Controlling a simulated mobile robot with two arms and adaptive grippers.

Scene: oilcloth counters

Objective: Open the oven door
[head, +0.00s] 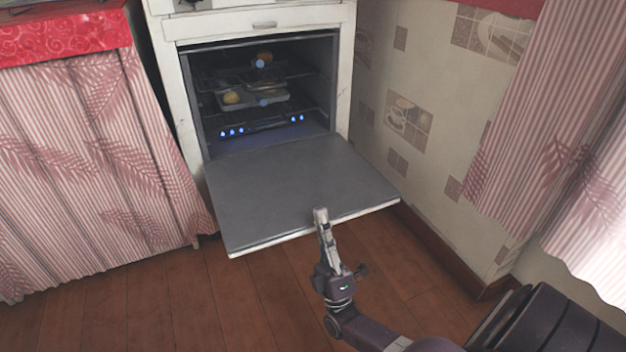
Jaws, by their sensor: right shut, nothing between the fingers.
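The white oven (170,60) stands against the back wall. Its door (290,185) is folded down to about level, with its grey inner face up. The cavity is open to view, with racks, a tray (252,98) with food on it and several small blue lights inside. My right gripper (320,212) is shut and empty, with its fingertips at the door's front edge, right of the middle. I cannot tell whether they touch the door. The door's handle is hidden below. My left gripper is not in view.
A counter with a red cloth top (65,38) and a striped pink curtain (85,160) stands left of the oven. A patterned wall (425,110) runs close on the right, with another striped curtain (540,140). The wooden floor (220,300) in front is clear.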

